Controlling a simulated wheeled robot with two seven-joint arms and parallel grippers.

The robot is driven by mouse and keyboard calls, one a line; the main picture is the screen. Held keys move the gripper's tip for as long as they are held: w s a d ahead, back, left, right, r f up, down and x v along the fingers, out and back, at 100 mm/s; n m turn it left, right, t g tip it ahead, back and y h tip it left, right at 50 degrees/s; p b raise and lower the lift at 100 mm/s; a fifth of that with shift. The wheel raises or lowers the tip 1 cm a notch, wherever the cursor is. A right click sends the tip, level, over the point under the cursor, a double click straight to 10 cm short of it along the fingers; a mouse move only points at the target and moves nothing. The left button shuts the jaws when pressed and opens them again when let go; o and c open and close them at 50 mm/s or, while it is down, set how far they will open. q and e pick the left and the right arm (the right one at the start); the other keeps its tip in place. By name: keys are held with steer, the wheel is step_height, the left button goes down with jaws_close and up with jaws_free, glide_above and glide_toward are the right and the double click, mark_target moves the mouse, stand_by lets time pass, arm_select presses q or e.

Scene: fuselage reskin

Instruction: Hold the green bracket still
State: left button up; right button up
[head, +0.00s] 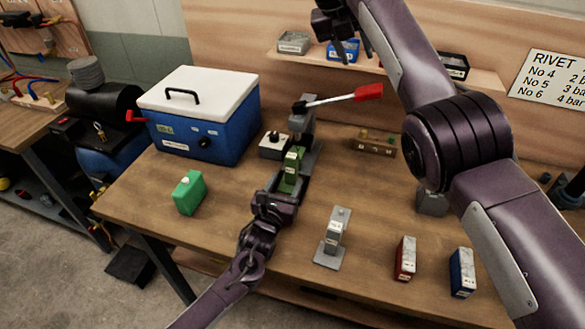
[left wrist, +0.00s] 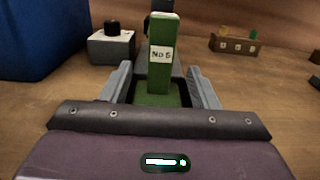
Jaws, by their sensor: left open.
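The green bracket (head: 291,168) stands upright in front of the grey lever press (head: 304,125), its foot low on the press base. In the left wrist view the bracket (left wrist: 164,58) carries a white "No" label with a hard-to-read digit. My left gripper (head: 282,188) is open, with one finger on each side of the bracket's green foot. In the left wrist view a gap shows between the foot and the fingers (left wrist: 162,88). My right gripper (head: 347,45) is raised at the top, before the shelf, away from the bracket; its jaw opening is unclear.
A blue cooler (head: 205,130) with a white lid stands left of the press. A green block (head: 189,193) lies nearer. A grey bracket (head: 333,240), a red block (head: 405,258) and a blue block (head: 462,272) stand along the front. The press has a red-handled lever (head: 368,92).

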mark_target(290, 175)
arm_select(q)
steer(key=x, duration=0.4)
steer(key=f+x, duration=0.1)
steer(key=x, duration=0.2)
steer(key=shift+w+d, duration=0.1)
steer(key=shift+w, duration=0.1)
